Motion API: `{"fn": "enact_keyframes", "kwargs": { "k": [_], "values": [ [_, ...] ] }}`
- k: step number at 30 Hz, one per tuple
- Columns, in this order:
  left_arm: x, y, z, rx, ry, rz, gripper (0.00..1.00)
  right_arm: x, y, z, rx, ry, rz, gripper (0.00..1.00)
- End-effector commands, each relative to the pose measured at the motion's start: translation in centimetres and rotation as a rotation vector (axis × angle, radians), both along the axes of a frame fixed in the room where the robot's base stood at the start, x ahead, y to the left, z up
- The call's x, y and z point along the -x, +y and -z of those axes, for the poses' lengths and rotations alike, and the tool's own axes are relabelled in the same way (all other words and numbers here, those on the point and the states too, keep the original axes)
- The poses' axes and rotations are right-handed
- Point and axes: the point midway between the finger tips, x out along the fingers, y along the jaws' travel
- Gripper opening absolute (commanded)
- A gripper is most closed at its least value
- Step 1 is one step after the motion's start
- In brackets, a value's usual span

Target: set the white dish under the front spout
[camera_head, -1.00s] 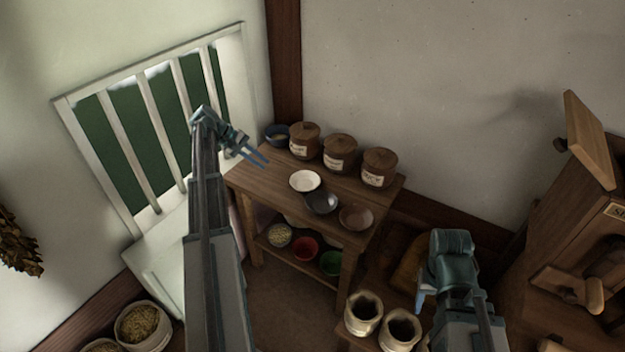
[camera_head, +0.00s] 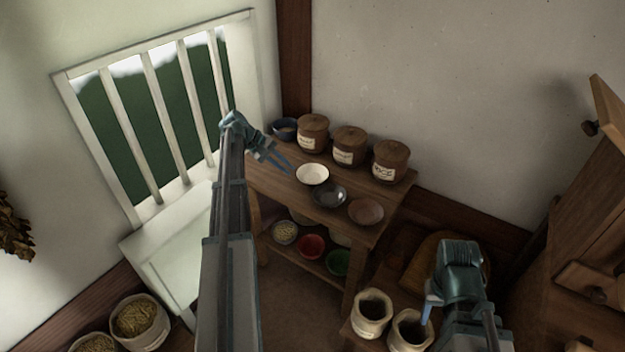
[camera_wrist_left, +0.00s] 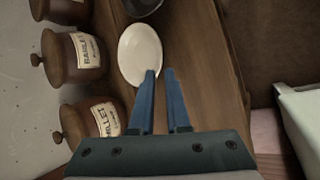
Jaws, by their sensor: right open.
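The white dish (camera_head: 312,174) stands on the top of the wooden shelf table, left of the dark grey dish (camera_head: 329,196). It also shows in the left wrist view (camera_wrist_left: 140,54). My left gripper (camera_head: 279,162) is open and empty, its fingertips just left of the white dish. In the left wrist view its two blue fingers (camera_wrist_left: 160,72) are apart, one overlapping the dish's near rim in the picture; contact cannot be told. My right gripper (camera_head: 428,308) is open, low at the right near the pots. I cannot make out the front spout.
Lidded labelled jars (camera_head: 349,146) line the table's back, with a blue bowl (camera_head: 285,129) beside them. A brown dish (camera_head: 366,212) sits at the right. A red bowl (camera_head: 312,246) is on the lower shelf. A wooden structure (camera_head: 590,240) stands at the far right.

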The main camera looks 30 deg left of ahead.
Motion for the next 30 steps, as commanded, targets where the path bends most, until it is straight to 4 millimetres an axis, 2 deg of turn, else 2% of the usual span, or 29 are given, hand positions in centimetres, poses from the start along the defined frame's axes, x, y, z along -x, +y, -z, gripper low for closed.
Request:
{"fn": "enact_keyframes", "kwargs": {
  "k": [11, 19, 21, 22, 30],
  "values": [
    [-1.2, -3.0, 3.8, 0.0, 0.0, 0.002, 0.14, 0.0, 0.0, 3.8, 0.002, -0.001, -0.001, 0.5],
    [-1.4, -3.2, 3.7, 0.0, 0.0, 0.0, 0.14, 0.0, -0.1, 3.6, 0.003, -0.001, -0.001, 0.5],
    [-1.4, -3.2, 3.7, 0.0, -0.001, 0.001, 0.02, 0.0, -0.1, 3.6, 0.003, -0.001, -0.001, 0.5],
    [-1.4, -3.2, 3.7, 0.0, -0.001, 0.001, 0.0, 0.0, -0.1, 3.6, 0.003, -0.001, -0.001, 0.5],
    [-1.3, -3.1, 3.7, -0.001, 0.001, 0.0, 0.0, 0.0, -0.1, 3.6, 0.003, -0.001, -0.001, 0.5]
  ]
}}
